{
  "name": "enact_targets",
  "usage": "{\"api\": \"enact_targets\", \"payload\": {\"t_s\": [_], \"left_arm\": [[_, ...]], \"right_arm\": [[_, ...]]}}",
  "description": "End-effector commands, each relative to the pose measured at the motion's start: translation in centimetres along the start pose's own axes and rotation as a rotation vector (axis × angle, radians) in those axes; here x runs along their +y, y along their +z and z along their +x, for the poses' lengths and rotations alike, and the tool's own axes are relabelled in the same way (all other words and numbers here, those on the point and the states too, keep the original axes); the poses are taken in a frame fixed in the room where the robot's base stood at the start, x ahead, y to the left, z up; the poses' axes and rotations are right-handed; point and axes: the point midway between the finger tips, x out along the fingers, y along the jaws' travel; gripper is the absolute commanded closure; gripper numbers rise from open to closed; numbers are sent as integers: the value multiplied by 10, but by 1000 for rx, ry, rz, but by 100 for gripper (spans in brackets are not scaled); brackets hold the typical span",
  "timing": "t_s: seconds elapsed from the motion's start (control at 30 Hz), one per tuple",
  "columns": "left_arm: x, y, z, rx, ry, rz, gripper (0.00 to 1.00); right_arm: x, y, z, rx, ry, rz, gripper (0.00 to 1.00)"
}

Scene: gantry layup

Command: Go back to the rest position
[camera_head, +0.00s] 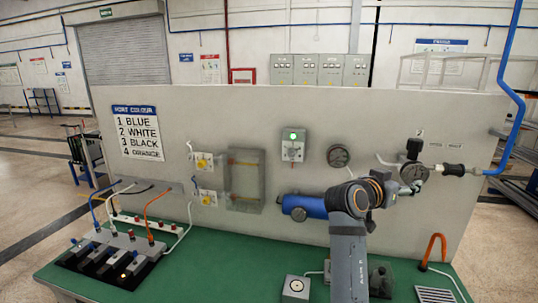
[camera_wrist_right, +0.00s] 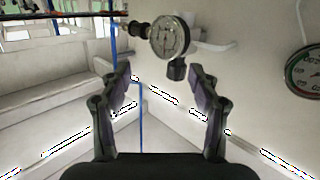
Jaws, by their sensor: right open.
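My right gripper (camera_head: 408,188) reaches across the right side of the grey panel (camera_head: 235,110), close to a round gauge (camera_head: 416,173) with a black fitting. In the right wrist view my right gripper (camera_wrist_right: 160,82) has its two fingers spread with nothing between them. The gauge (camera_wrist_right: 169,38) and a black knob below it show beyond the fingertips, apart from them. My right arm rises from the bottom of the head view. My left gripper is not in view.
A blue cylinder (camera_head: 305,207) is beside my right arm on the panel. A second gauge (camera_head: 339,156) is above it. A blue pipe (camera_head: 508,100) runs down at the right. The green bench (camera_head: 215,257) holds a black connector block (camera_head: 110,260) at the left and a small button box (camera_head: 295,288).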

Motion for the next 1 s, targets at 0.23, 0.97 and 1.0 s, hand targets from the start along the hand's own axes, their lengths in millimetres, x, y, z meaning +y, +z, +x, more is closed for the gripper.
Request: {"api": "enact_targets", "payload": {"t_s": [0.23, 0.97, 1.0], "left_arm": [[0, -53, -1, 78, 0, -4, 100], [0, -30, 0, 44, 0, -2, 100], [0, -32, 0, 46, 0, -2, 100]], "right_arm": [[13, 88, 9, -145, -67, -93, 38], [156, 409, -157, -866, -691, -644, 38], [163, 415, -168, -892, -723, -663, 38]]}}
